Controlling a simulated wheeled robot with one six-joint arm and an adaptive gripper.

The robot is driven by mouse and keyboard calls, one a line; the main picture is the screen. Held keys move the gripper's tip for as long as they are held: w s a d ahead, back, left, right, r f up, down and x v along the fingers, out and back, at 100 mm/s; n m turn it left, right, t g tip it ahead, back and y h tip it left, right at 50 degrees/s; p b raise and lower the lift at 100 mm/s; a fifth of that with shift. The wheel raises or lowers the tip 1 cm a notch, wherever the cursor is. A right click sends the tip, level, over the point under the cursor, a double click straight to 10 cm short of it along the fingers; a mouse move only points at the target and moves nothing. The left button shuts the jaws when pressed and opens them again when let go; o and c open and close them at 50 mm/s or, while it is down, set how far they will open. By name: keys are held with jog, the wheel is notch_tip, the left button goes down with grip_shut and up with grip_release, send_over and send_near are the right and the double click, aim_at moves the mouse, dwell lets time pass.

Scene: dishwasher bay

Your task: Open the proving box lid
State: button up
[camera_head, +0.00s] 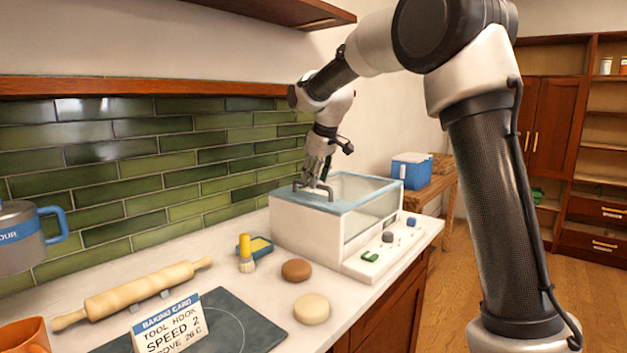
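The proving box (300,232) is a white box with clear panels on the counter. Its lid (358,203) has a blue frame and lies flat and shut on top. My gripper (317,180) points down right at this handle. The fingers are small and partly overlap the handle, so I cannot tell whether they grip it or only stand over it.
A control panel with knobs (388,238) fronts the box. A blue-and-white cooler (411,171) stands behind. A shelf (270,12) overhangs the tiled wall.

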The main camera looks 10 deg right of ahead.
jog(key=shift+x, duration=0.8)
grip_shut()
jog(key=s+a, duration=1)
jog(key=a, duration=0.4)
jog(key=s+a, duration=1.1)
jog(key=a, duration=0.4)
jog(key=shift+s+a, duration=0.25)
grip_release()
